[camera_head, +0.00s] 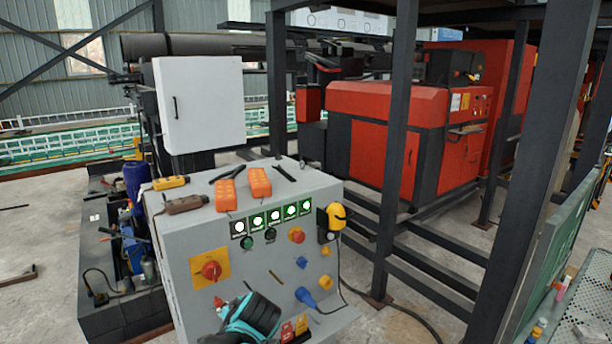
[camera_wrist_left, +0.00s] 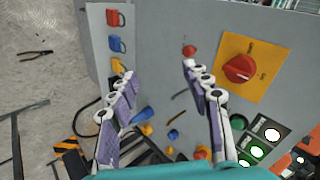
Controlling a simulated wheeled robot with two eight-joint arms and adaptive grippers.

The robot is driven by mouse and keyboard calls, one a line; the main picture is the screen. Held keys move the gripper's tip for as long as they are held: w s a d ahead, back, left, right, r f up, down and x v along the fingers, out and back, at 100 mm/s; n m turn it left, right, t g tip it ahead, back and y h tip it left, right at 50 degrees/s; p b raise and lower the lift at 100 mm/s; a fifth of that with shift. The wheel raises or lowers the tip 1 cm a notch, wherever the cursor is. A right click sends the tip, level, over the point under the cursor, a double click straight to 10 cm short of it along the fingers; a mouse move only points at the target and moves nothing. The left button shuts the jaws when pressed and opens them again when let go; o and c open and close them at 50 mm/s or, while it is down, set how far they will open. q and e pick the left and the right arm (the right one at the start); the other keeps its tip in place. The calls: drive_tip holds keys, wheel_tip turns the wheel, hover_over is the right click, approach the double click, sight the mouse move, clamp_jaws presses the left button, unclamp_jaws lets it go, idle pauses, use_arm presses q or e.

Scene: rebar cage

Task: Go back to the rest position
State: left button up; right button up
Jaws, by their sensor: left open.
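My left gripper (camera_wrist_left: 160,80) is open in the left wrist view, with two purple-padded fingers spread and nothing between them. Its teal and black body (camera_head: 252,318) shows low in the head view, in front of the grey control cabinet (camera_head: 175,240); its fingers are hard to make out there. A red rotary switch on a yellow plate (camera_head: 211,271) is up and left of the gripper in the head view. In the left wrist view that switch (camera_wrist_left: 240,68) is right of the fingers, and a small red button (camera_wrist_left: 189,51) is just beyond the right finger. My right gripper is not in view.
Two orange remotes (camera_head: 226,195) (camera_head: 259,182) lie on the cabinet top. A blue plug (camera_head: 306,297) sticks out of its front. Dark steel posts (camera_head: 397,150) stand to the right. A red machine (camera_head: 370,135) is behind. Open floor (camera_head: 35,240) is at the left.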

use_arm(q)
drive_tip(key=s+f+n+h, duration=0.2)
drive_tip(key=s+f+n, duration=0.1)
drive_tip(key=s, duration=0.7)
drive_tip(key=s+f+n+h, duration=0.2)
drive_tip(key=s+f+n, duration=0.2)
drive_tip(key=s, duration=0.6)
drive_tip(key=shift+a+n+h, duration=0.3)
drive_tip(key=shift+a, duration=0.1)
drive_tip(key=shift+s, duration=0.1)
